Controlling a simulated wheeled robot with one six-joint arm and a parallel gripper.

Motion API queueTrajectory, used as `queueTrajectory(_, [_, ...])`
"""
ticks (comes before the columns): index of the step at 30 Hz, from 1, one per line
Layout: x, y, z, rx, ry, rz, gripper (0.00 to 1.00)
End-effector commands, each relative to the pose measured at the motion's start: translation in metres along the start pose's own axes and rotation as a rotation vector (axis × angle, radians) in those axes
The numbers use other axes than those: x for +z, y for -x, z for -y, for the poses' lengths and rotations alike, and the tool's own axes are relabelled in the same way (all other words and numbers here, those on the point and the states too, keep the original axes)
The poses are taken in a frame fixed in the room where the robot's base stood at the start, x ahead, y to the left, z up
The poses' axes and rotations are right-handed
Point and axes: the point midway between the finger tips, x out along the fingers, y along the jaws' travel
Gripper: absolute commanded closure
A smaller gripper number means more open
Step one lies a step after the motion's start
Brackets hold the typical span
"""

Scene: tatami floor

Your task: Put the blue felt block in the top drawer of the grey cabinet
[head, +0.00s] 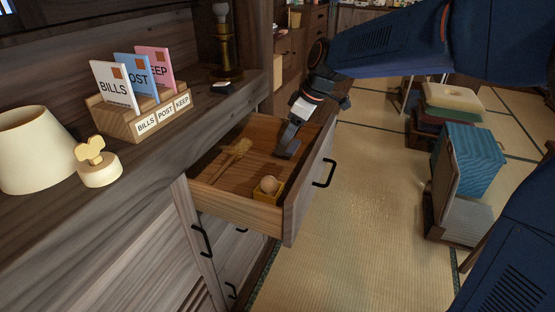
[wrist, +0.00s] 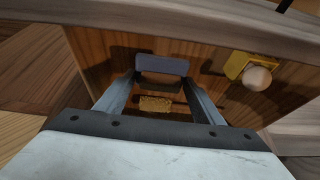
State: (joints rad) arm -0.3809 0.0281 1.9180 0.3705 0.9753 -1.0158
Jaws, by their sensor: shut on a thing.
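The grey wooden cabinet's top drawer (head: 236,202) is pulled open. My gripper (head: 287,150) reaches down into the drawer near its right side. In the wrist view my gripper (wrist: 161,78) is shut on the blue felt block (wrist: 162,64), which looks dull grey-blue and spans the fingertips. The block is inside or just above the drawer; I cannot tell whether it touches the drawer floor. In the head view I cannot make the block out apart from the grey fingers.
A letter holder (head: 135,122), lamp (head: 35,150) and cream knob-like object (head: 97,165) stand on the cabinet top. Tatami (head: 365,220) lies clear right of the drawer.

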Motion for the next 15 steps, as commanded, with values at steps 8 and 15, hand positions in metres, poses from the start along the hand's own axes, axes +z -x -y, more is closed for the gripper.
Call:
queueTrajectory(8, [0.009, -0.021, -0.001, 0.001, 0.000, -0.001, 0.63])
queueTrajectory(15, [0.020, -0.047, -0.001, -0.001, -0.001, 0.000, 0.63])
